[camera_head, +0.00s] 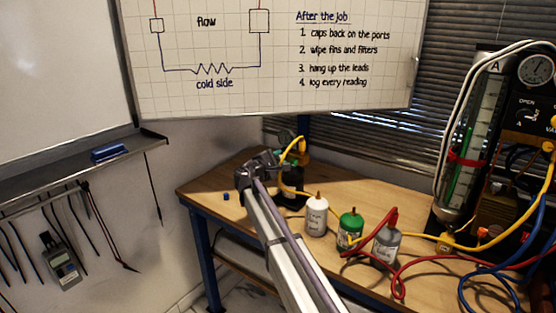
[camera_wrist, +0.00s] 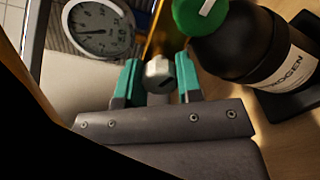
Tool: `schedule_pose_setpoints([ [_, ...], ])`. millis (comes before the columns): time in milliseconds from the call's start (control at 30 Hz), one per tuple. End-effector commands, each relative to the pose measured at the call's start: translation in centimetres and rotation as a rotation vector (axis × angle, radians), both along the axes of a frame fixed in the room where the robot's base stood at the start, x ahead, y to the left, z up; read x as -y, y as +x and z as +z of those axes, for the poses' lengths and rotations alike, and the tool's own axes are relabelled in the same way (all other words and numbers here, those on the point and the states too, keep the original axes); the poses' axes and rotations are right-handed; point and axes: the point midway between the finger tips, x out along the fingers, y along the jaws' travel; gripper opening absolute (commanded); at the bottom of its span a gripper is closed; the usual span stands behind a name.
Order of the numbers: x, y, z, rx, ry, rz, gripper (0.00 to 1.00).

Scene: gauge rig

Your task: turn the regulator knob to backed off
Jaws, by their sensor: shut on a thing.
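The regulator knob (camera_wrist: 157,76) is a pale grey faceted knob with a short dark mark on its face. It sits between the teal-padded fingers of my gripper (camera_wrist: 159,63), which is shut on it. A round white gauge (camera_wrist: 96,28) with a dark needle stands up and left of the knob in the wrist view. In the head view my gripper (camera_head: 266,161) is over the back of the wooden bench, by the yellow hose. The knob cannot be made out there.
A black bottle (camera_wrist: 250,46) lettered "...ROGEN", with a green top, is close to my right finger. White (camera_head: 315,217), green (camera_head: 350,230) and grey (camera_head: 386,246) bottles stand on the bench (camera_head: 235,185). Red and yellow hoses run right to a gauge rig (camera_head: 482,130).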

Motion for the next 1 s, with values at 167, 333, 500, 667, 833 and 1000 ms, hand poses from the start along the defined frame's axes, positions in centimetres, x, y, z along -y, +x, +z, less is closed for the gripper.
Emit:
schedule_pose_setpoints([
  [167,0.01,-0.03,-0.01,-0.078,-0.125,-0.001,0.09],
  [333,0.0,-0.03,0.0,-0.138,-0.223,-0.001,0.09],
  [500,-0.01,-0.03,-0.01,-0.179,-0.289,-0.001,0.09],
  [667,0.0,-0.03,0.0,-0.199,-0.322,-0.001,0.09],
  [833,0.0,-0.03,0.0,-0.208,-0.336,-0.001,0.1],
  [1000,0.0,-0.03,0.0,-0.208,-0.337,-0.001,0.1],
])
